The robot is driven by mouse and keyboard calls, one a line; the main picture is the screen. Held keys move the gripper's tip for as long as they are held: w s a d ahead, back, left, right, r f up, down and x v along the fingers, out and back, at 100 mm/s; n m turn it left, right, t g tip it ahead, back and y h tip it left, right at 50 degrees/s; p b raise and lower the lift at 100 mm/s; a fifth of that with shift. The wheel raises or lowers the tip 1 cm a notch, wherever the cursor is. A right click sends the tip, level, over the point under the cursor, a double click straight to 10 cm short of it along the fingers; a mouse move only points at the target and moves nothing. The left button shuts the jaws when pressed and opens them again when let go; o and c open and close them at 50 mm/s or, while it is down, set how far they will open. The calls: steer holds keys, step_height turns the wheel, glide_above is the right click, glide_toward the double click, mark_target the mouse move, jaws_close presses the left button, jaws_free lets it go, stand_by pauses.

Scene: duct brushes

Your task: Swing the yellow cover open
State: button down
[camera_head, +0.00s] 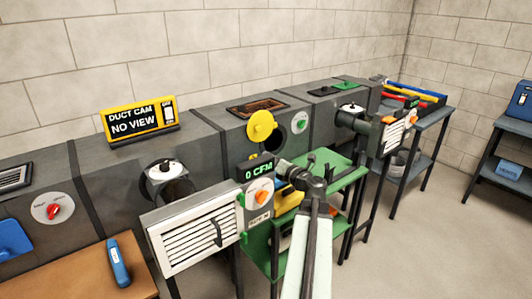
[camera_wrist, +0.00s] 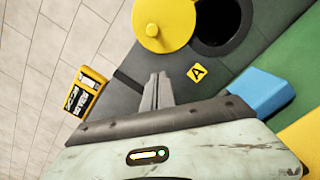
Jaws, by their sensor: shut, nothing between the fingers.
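The yellow cover (camera_head: 261,126) is a round disc with a small knob on the grey duct's front. In the wrist view the cover (camera_wrist: 166,24) sits at the top, left of a dark round hole (camera_wrist: 219,22) that is largely uncovered. The hole (camera_head: 272,140) also shows in the head view, below and right of the cover. My gripper (camera_wrist: 158,82) is shut and empty. Its fingertips lie below the cover in the wrist view, apart from it in the picture. In the head view my gripper (camera_head: 284,164) is in front of the duct, below the hole.
A white louvred grille (camera_head: 194,232) and a "0 CFM" display (camera_head: 258,170) stand left of my arm. A green table (camera_head: 335,176) is below and right. A blue object (camera_wrist: 260,92) is right of my fingers.

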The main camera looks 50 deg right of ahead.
glide_toward(252, 133)
steer(key=w+a+f, duration=0.1)
steer(key=w+f, duration=0.2)
steer(key=w, duration=0.1)
steer(key=r+p, duration=0.1)
steer(key=d+r+p, duration=0.1)
steer(key=r+p, duration=0.1)
steer(key=shift+w+d, duration=0.35)
steer(key=shift+d, duration=0.25)
steer(key=shift+r, duration=0.1)
